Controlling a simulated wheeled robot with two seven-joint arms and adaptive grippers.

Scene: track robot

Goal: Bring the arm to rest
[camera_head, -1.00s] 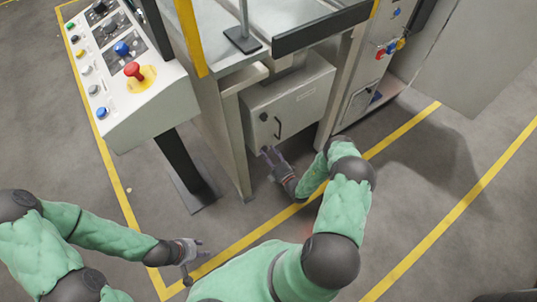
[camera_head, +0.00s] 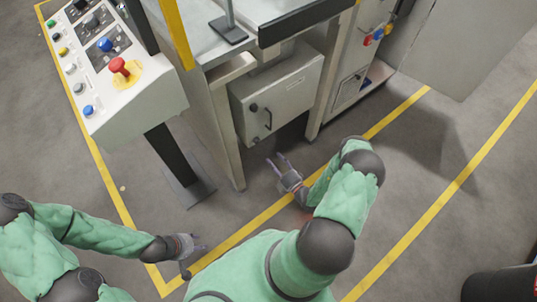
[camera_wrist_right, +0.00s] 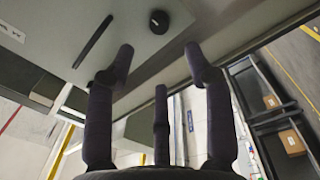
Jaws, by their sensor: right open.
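My right gripper (camera_head: 277,159) is open and empty in front of the small grey cabinet box (camera_head: 290,90) under the machine table. Its fingers point towards the box and are apart from it. In the right wrist view the spread fingers of my right gripper (camera_wrist_right: 160,75) have nothing between them, and the grey box front (camera_wrist_right: 130,40) shows beyond them. The black knob (camera_head: 253,108) and dark handle (camera_head: 268,120) are on the box front; the knob (camera_wrist_right: 159,21) also shows in the wrist view. My left gripper (camera_head: 194,255) hangs at the lower left, with its fingers apart and empty.
A control console (camera_head: 125,75) with several coloured buttons stands at the upper left on a dark post (camera_head: 172,155). A table leg (camera_head: 222,135) stands left of the box. Grey floor with yellow lines (camera_head: 265,215) is open around the arms.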

